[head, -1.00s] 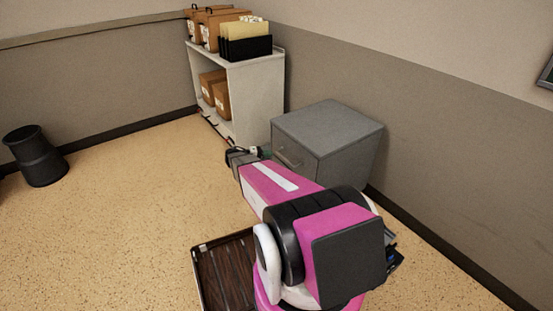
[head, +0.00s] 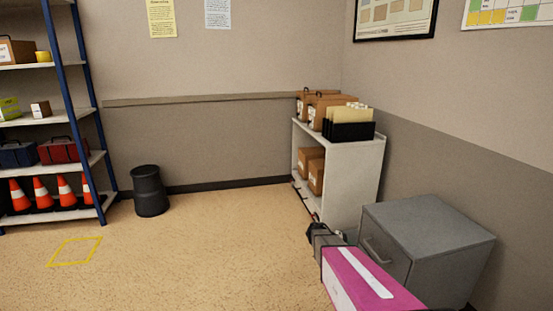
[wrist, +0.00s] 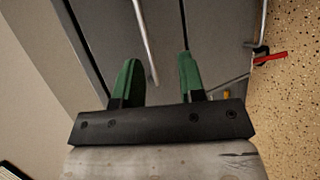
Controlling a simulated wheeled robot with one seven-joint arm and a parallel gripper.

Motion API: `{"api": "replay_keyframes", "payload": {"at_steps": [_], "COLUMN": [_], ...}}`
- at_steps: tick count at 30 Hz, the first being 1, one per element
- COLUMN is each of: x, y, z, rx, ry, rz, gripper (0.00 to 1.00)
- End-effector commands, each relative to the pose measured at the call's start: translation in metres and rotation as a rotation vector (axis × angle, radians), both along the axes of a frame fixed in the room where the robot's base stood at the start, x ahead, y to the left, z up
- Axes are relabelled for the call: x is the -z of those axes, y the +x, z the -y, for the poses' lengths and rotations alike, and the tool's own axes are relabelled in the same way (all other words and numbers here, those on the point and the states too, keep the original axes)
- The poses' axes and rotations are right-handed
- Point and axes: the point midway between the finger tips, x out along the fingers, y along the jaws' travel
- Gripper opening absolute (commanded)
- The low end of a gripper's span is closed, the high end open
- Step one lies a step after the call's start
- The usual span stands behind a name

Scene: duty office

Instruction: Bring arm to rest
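My gripper (wrist: 158,65) shows in the wrist view with two green fingers spread apart and nothing held between them. A grey drawer front with a silver bar handle (wrist: 145,40) lies beyond the fingers; I cannot tell how far off it is. In the head view my pink and white arm (head: 362,280) reaches in from the lower right. Its dark wrist end (head: 325,237) is just left of the grey cabinet (head: 428,225), and the fingers are mostly hidden there.
A white shelf unit (head: 352,180) with boxes and a black file holder (head: 348,131) stands behind the cabinet. A black bin (head: 149,192) stands by the back wall. A blue-framed rack (head: 78,110) is at left. The floor between is clear, with a yellow marked square (head: 75,251).

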Motion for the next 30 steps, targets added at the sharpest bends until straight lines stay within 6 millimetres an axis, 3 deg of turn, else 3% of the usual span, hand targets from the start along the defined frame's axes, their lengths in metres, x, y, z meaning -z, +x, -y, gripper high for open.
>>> {"api": "replay_keyframes", "payload": {"at_steps": [1,6,15,21,30], "x": [-0.01,-0.024,-0.065,-0.084,-0.086], "y": [-0.023,-0.069,-0.136,-0.152,-0.152], "z": [-0.008,-0.046,-0.132,-0.163,-0.167], "rx": [0.003,-0.004,-0.061,-0.088,-0.092], "ry": [0.081,0.391,0.916,1.085,1.109], "rz": [0.005,0.031,0.158,0.222,0.232], "gripper": [0.37,0.37,0.37,0.37,0.37]}}
